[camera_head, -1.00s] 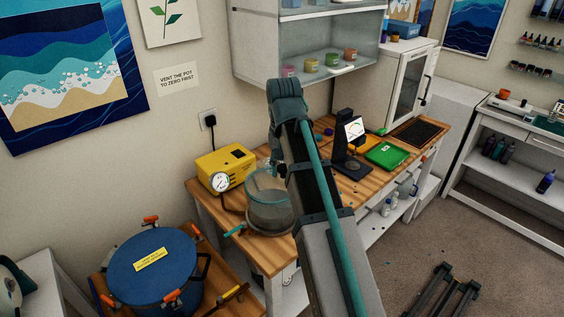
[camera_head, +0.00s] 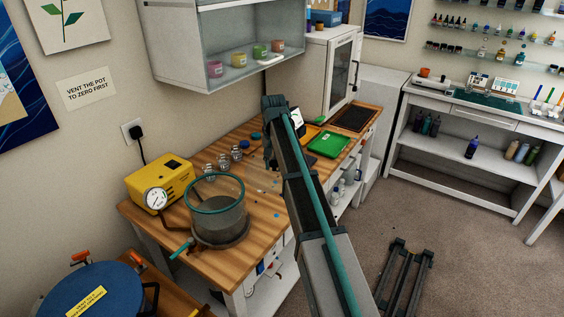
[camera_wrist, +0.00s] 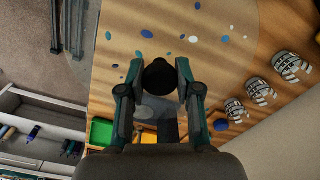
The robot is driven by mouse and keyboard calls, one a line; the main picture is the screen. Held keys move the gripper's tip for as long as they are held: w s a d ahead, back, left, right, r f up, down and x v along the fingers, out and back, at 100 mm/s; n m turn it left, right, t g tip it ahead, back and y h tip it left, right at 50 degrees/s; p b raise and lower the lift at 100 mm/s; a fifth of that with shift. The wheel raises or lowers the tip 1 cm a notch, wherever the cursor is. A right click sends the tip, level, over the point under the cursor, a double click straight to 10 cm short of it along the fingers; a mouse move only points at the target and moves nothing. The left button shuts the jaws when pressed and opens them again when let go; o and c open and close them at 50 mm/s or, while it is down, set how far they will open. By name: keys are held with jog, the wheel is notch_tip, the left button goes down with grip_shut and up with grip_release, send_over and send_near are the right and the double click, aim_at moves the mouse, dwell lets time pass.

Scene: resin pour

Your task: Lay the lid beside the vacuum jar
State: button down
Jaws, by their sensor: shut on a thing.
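My gripper (camera_wrist: 157,77) is shut on a round black knob (camera_wrist: 159,74), which I take to be the lid's. The lid's clear plate is hard to make out, so I cannot tell its edge or its height above the bench. In the head view my arm is right of the jar, and the arm hides most of the gripper.
A yellow pump (camera_head: 160,182) with a gauge stands left of the jar. Several small glass jars (camera_wrist: 260,88) stand along the wall side. Coloured spots (camera_wrist: 147,34) lie on the bench. A green tray (camera_head: 328,144) is farther right. Bare wood (camera_head: 262,207) shows right of the jar.

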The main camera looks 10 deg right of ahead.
aim_at(272, 164)
jog(key=shift+m, duration=0.3)
jog(key=w+f, duration=0.2)
jog(key=w+f+p, duration=0.1)
jog(key=w+f, duration=0.1)
jog(key=w, duration=0.1)
jog(key=shift+w+f, duration=0.1)
jog(key=shift+f, duration=0.05)
jog(key=shift+d+f+b, duration=0.1)
jog(key=shift+f+b, duration=1.35)
jog(key=shift+f, duration=2.15)
jog(key=shift+f, duration=0.5)
jog(key=c, duration=0.7)
grip_release()
jog(key=shift+r+p, duration=1.9)
jog(key=shift+r, duration=2.15)
